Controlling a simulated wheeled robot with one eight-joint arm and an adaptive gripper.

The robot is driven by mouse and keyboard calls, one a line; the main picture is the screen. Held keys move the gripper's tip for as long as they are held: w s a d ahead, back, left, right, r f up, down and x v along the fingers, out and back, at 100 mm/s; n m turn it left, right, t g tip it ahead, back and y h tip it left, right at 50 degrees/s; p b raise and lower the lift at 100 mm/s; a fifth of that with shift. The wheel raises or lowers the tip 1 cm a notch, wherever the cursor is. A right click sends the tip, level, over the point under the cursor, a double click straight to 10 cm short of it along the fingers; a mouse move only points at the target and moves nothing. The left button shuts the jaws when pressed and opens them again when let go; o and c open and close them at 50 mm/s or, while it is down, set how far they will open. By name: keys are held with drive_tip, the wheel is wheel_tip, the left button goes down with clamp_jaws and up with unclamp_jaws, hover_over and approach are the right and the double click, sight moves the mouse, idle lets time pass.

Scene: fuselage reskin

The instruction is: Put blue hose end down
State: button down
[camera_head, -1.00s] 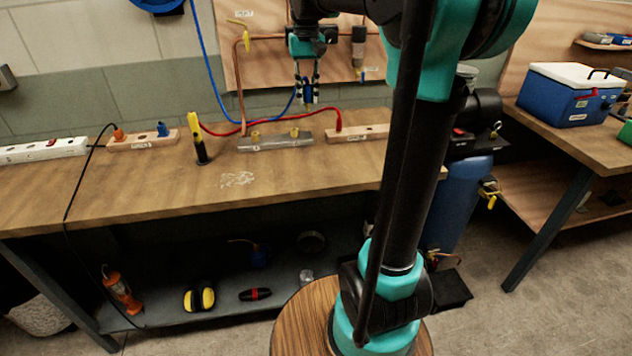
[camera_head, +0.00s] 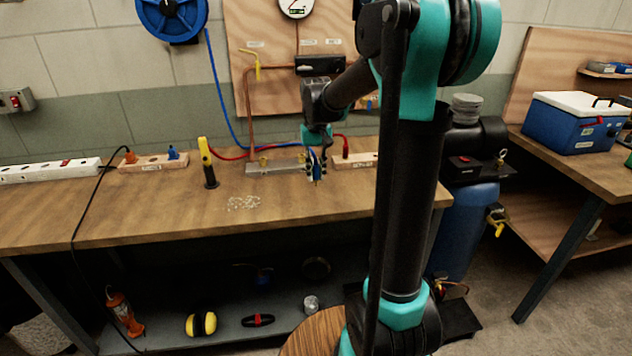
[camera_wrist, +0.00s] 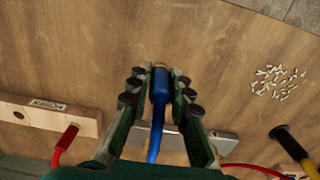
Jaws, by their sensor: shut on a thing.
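My gripper (camera_head: 317,166) is shut on the blue hose end (camera_wrist: 160,84), and the wrist view shows the blue fitting between the fingers with a brass tip. In the head view the gripper points down over the wooden bench (camera_head: 130,206), in front of the metal manifold block (camera_head: 272,168). I cannot tell whether the tip touches the bench.
Small pale pieces (camera_head: 243,202) lie on the bench to the left. The bench front is clear.

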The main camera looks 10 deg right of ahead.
sight(316, 178)
drive_tip(key=shift+f, duration=1.75)
drive_tip(key=shift+f, duration=0.15)
drive_tip(key=c, duration=1.4)
unclamp_jaws()
wheel_tip(316, 178, up, 12)
drive_tip(key=s+d+f+t, duration=0.2)
drive_tip(key=s+f, duration=0.8)
drive_tip(key=s, duration=0.1)
drive_tip(key=s+d+f+t, duration=0.2)
drive_tip(key=s+f, duration=0.8)
drive_tip(key=s, duration=0.1)
drive_tip(key=shift+f, duration=0.15)
